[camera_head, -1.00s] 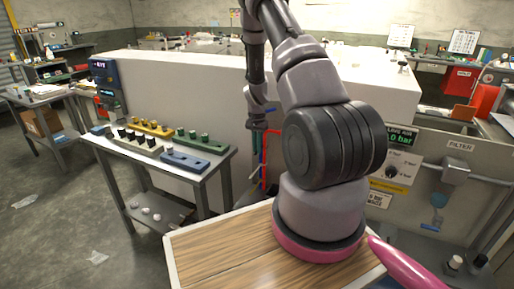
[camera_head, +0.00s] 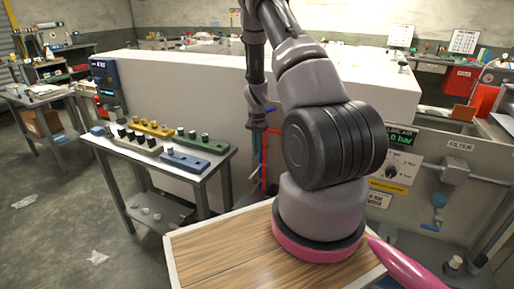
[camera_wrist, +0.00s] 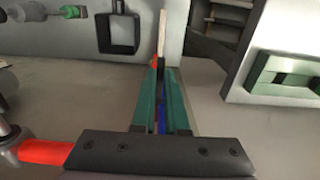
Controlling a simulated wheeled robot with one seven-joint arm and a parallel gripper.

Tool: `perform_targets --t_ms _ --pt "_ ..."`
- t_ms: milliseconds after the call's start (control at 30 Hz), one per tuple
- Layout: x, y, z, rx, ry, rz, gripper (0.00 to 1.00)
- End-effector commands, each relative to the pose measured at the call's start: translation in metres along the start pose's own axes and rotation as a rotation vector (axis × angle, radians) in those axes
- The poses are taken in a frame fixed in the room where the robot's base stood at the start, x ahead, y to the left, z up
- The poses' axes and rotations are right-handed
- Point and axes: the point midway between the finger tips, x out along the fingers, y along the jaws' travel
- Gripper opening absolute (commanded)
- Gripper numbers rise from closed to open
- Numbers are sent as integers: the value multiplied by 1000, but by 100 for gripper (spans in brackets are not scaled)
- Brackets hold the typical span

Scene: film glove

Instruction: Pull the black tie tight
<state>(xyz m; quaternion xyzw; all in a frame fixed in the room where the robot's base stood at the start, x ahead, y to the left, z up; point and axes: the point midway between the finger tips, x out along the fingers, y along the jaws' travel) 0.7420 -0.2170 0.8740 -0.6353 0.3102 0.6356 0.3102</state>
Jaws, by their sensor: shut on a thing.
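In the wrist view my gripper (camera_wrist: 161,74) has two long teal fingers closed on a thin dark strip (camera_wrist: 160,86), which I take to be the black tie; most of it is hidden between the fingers. A white upright strip (camera_wrist: 162,32) stands just beyond the fingertips, with an orange-red bit (camera_wrist: 154,62) beside them. A blue piece (camera_wrist: 161,115) shows between the fingers nearer the palm. In the head view my gripper (camera_head: 258,124) hangs low beside the pale wall, small and partly lost behind my arm; the tie cannot be made out there.
Red tubing (camera_head: 265,165) runs just below my gripper. A filter panel (camera_head: 460,145) is at the right.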

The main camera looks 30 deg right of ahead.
Motion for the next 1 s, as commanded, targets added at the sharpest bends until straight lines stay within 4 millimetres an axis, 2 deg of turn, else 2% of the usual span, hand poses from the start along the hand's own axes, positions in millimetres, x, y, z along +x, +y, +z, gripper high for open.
perform_targets --t_ms 167,300,433,733,800,833,1000 --pt "-1 -1 8 -1 0 -1 0" --pt "0 -1 35 -3 -1 0 0" --pt "-1 -1 52 -2 0 -1 0" --pt "0 0 55 0 -1 0 0" --pt "0 0 55 0 -2 0 30" --pt "0 0 55 0 -1 0 42" --pt "0 0 54 0 -1 0 42"
